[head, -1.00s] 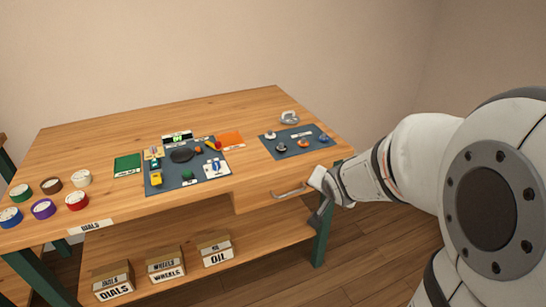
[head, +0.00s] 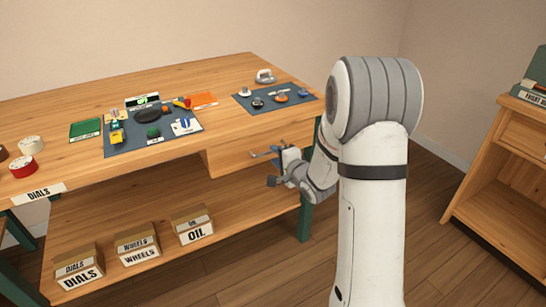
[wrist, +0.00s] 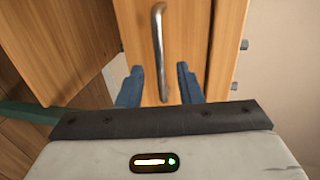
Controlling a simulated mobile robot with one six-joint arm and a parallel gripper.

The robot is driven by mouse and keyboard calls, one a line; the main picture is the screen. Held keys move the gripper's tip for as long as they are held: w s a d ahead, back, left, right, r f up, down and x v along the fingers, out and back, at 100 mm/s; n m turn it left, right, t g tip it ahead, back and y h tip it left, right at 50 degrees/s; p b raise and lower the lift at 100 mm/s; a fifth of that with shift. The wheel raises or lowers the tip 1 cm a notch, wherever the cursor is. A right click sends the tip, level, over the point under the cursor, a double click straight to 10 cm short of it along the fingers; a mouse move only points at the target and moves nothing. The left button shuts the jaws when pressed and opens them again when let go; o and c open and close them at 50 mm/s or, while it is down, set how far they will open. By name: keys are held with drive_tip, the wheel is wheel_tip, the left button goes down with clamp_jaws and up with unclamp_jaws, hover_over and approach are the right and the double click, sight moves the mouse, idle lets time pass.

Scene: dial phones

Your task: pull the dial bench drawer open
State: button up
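The dial bench (head: 130,85) is a wooden workbench with green legs. Its drawer (head: 235,160) sits under the top at the right end; I cannot tell whether it is fully closed. The drawer's metal bar handle (head: 262,153) is partly hidden by my gripper (head: 279,166). In the wrist view, the handle (wrist: 159,45) runs up the picture on the wooden drawer front (wrist: 189,35). My gripper (wrist: 159,78) is open there, its two blue-grey fingers on either side of the handle's lower part. I see gaps between fingers and bar; contact is not visible.
A blue mat (head: 180,142) with small parts and a second mat (head: 300,106) lie on the bench. A wooden cabinet (head: 510,180) stands at the right.

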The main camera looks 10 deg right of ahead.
drive_tip(key=shift+x, duration=1.4)
drive_tip(key=shift+c, duration=0.5)
clamp_jaws()
drive_tip(key=shift+d, duration=0.1)
